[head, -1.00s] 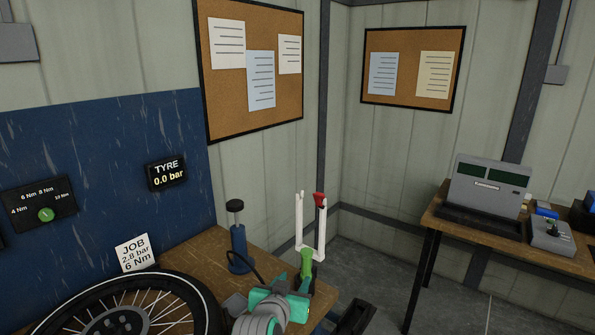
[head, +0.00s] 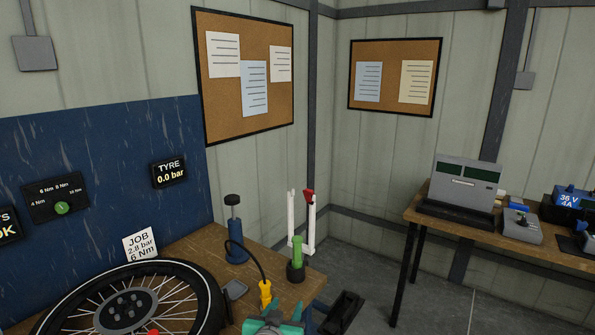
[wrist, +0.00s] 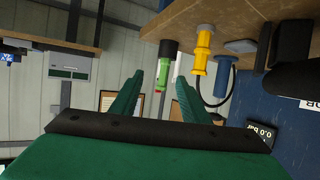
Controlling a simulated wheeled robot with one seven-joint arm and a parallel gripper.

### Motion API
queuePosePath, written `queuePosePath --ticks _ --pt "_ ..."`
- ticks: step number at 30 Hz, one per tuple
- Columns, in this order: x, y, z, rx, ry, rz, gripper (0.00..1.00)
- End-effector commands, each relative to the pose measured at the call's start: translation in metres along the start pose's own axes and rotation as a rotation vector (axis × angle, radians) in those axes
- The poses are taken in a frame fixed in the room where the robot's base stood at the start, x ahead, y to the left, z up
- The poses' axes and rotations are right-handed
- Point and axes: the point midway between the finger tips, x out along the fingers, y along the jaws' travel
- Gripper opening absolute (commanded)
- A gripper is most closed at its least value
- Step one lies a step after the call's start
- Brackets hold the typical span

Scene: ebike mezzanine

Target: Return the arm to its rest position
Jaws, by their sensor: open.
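My gripper (wrist: 158,76) is open and empty in the wrist view, its two green fingers apart. In the head view its teal body (head: 272,324) is at the bottom edge, low in front of the bench (head: 200,247); its fingertips are not clear there. The wrist view is turned over, with the bench along its top. A green-handled tool (head: 297,252) stands in a dark holder on the bench. A yellow pump head (head: 265,292) stands beside it, on a hose from the blue pump (head: 235,232). Both appear beyond the fingers in the wrist view.
A spoked wheel (head: 75,291) lies on the bench at left, by a JOB card (head: 139,245). The tyre display (head: 169,172) reads 0.0 bar. A second table (head: 470,233) with a grey device (head: 463,187) stands at right.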

Motion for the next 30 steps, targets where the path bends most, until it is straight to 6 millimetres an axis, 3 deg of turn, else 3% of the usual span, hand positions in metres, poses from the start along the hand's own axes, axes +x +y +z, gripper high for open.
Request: queuePosePath --ticks 8,14,21,30 --pt "-0.005 0.007 0.059 -0.027 0.000 -0.034 0.42" --pt "-0.023 0.017 0.123 -0.052 0.009 -0.073 0.42" --pt "-0.061 0.028 0.195 -0.071 0.025 -0.125 0.42" --pt "-0.128 0.047 0.266 -0.077 0.048 -0.171 0.42"
